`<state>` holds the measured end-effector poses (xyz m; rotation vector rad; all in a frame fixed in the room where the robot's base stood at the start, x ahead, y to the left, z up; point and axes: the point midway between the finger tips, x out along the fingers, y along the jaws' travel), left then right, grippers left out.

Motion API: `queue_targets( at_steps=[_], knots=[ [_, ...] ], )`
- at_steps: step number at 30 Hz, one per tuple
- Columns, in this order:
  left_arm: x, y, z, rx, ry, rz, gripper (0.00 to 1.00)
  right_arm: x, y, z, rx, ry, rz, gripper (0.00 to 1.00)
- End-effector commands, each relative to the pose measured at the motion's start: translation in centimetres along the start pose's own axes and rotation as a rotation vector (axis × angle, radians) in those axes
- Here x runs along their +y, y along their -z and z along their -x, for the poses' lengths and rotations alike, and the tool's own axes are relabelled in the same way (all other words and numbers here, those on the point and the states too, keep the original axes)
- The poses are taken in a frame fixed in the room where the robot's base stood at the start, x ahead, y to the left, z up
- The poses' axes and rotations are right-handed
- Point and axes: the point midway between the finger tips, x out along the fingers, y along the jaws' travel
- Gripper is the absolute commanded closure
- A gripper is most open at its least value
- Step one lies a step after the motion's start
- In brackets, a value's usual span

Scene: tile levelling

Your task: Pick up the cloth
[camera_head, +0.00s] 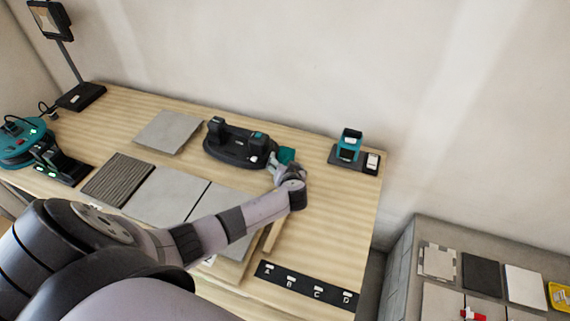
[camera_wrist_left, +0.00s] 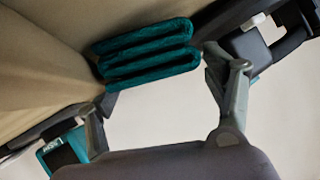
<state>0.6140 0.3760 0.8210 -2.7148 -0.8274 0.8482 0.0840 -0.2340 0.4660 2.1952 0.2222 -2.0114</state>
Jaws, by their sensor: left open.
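The cloth (camera_wrist_left: 148,54) is a teal, folded, layered pad lying on the wooden table, seen in the left wrist view just beyond my left gripper (camera_wrist_left: 160,80). The gripper's two fingers are spread apart, one on each side of the cloth's near end, with nothing held. In the head view a teal patch of the cloth (camera_head: 288,154) shows behind my left gripper (camera_head: 280,165), which hides the rest of it. I cannot tell whether a finger touches the cloth. My right gripper is not in view.
A dark tool holder (camera_head: 238,146) stands close to the left of the cloth. A teal device on a black base (camera_head: 347,152) stands to the right. Grey tiles (camera_head: 168,194) lie on the left, and a black lettered strip (camera_head: 306,285) lies at the front right. Bare table (camera_head: 335,215) is free at right.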

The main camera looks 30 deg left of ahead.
Motion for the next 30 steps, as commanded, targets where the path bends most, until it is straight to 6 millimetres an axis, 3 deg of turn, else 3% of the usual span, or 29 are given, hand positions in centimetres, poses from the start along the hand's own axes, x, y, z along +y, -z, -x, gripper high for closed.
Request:
queue_targets(
  at_steps=[8,30],
  knots=[
    [-0.01,-0.04,-0.12,-0.001,0.000,0.000,0.26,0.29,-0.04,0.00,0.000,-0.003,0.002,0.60],
    [0.00,-0.04,-0.09,-0.001,0.000,0.000,0.76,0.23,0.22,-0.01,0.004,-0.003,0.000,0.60]
  ],
)
